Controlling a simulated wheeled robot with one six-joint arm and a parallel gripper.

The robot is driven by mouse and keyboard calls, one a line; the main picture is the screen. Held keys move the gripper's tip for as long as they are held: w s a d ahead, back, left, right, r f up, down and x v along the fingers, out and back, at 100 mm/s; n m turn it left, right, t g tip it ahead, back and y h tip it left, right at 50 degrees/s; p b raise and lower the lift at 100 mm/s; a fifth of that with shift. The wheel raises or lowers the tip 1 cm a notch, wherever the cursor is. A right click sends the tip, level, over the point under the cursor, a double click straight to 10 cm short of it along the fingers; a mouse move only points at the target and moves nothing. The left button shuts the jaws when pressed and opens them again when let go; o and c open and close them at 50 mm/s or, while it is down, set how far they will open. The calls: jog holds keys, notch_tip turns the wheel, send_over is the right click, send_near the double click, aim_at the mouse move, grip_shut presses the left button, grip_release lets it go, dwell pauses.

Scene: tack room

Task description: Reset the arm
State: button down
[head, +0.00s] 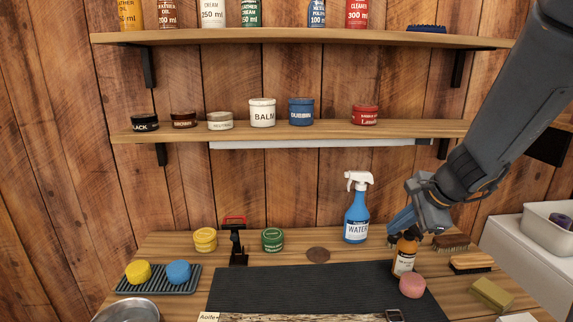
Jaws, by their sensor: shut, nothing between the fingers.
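My arm (510,95) reaches down from the upper right of the head view. My gripper (400,226) is at its end, low over the right back part of the wooden table. It is shut and empty. Its fingers point down and left, between the blue spray bottle of water (356,220) and a small amber bottle (404,257) with a pale label. The gripper overlaps the top of the amber bottle in the picture; I cannot tell whether they touch.
A pink round sponge (412,285), brushes (471,263) and a tan block (491,294) lie near the gripper. A dark mat (300,290) fills the middle, mostly clear. A lower shelf (330,129) with jars and an upper shelf (290,38) with bottles hang behind. A white bin (545,230) stands right.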

jog(key=s+a+f+n+g+h, duration=0.1)
jog(key=s+a+f+n, duration=0.1)
jog(key=s+n, duration=0.3)
jog(key=s+a+f+n+g+h, duration=0.1)
jog(key=s+a+f+n+g, duration=0.1)
jog(key=s+n, duration=0.4)
jog(key=s+a+f+n+g+b, duration=0.1)
jog(key=s+a+f+n, duration=0.3)
jog(key=n, duration=0.3)
jog(key=shift+s+a+g+h, duration=0.4)
jog(key=shift+s+a, duration=0.3)
